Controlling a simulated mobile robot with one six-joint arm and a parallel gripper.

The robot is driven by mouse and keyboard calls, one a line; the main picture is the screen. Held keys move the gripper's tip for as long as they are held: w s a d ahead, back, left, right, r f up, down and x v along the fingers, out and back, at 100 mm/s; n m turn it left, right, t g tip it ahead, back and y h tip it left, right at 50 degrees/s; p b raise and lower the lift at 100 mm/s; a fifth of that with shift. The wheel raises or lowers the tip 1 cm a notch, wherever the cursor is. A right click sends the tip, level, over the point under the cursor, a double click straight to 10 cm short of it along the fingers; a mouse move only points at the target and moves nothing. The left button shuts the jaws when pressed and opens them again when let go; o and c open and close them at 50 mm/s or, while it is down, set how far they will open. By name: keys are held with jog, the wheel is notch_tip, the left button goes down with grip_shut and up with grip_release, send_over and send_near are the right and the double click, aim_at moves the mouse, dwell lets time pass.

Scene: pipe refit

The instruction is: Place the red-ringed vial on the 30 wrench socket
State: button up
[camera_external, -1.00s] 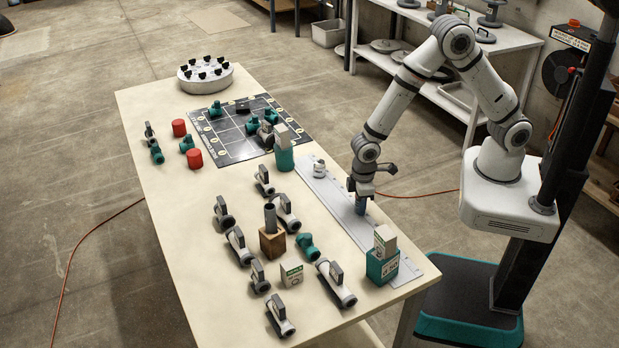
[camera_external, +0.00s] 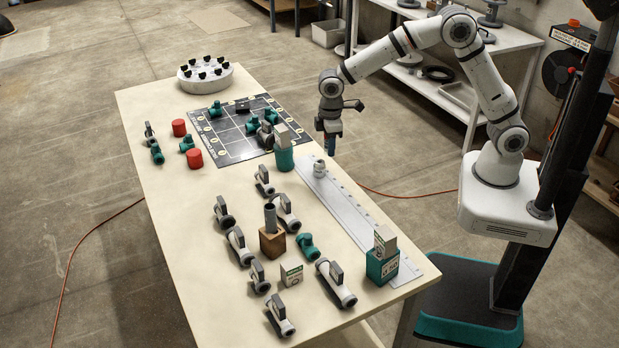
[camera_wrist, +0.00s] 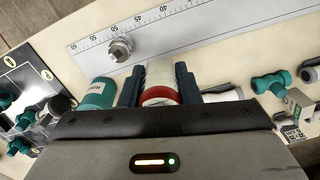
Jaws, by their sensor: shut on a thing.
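My gripper (camera_external: 331,146) is shut on the red-ringed vial (camera_wrist: 160,92), which has a pale body and a red band. In the wrist view, a dark finger stands on each side of it. In the external view my gripper is above the table, near the far end of the long grey ruler (camera_external: 350,210). A silver socket (camera_external: 319,168) stands on that ruler, just below my gripper in the picture. It also shows in the wrist view (camera_wrist: 120,49), left of and apart from the vial. I cannot read a size on the socket.
A teal holder (camera_external: 285,158) with a pale block stands left of the ruler, another (camera_external: 382,265) at its near end. A dark grid mat (camera_external: 230,145) with teal fittings lies farther back. Several grey valves and a wooden block (camera_external: 272,242) with a pipe fill the near table.

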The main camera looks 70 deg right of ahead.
jog(key=r, duration=0.2)
send_over(320, 162)
jog(key=shift+f+p, duration=0.45)
jog(key=shift+f, duration=4.7)
jog(key=o, duration=0.9)
jog(key=shift+o, duration=0.2)
jog(key=shift+r, duration=0.1)
notch_tip(320, 162, up, 12)
jog(key=s+d+r+m, duration=0.1)
jog(key=s+d+r, duration=0.2)
jog(key=s+r, duration=0.35)
jog(key=s+d+m+t, duration=0.1)
jog(key=s+d+m, duration=0.1)
jog(key=s, duration=1.1)
jog(key=s+d+m+t, duration=0.2)
jog(key=s+d+m, duration=0.1)
jog(key=s, duration=1.1)
jog(key=shift+s+d+r+b, duration=0.3)
jog(key=shift+d+b, duration=0.15)
jog(key=shift+d, duration=0.2)
